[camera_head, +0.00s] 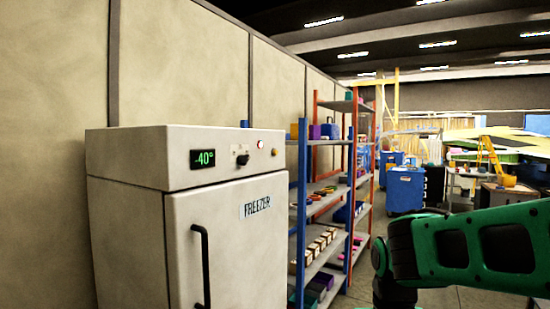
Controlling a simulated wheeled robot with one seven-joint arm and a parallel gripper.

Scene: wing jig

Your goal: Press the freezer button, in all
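A white freezer (130,220) stands at the left against the wall panels, with a "FREEZER" label (255,207) and a black door handle (202,265). Its door looks closed. On its top panel are a green display (203,158) reading -40°, a dark knob (242,159), a red lit round button or lamp (260,144) and a small orange-yellow round button or lamp (275,152). Which of these is the freezer button I cannot tell. A green and black part of my arm shows at the lower right, apart from the freezer. My gripper is not in view.
Shelves with blue uprights (301,215) and several small boxes stand just right of the freezer. Blue cabinets (405,190), a workbench and a yellow ladder (490,155) are farther back. Some bare floor (440,298) shows at the lower right.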

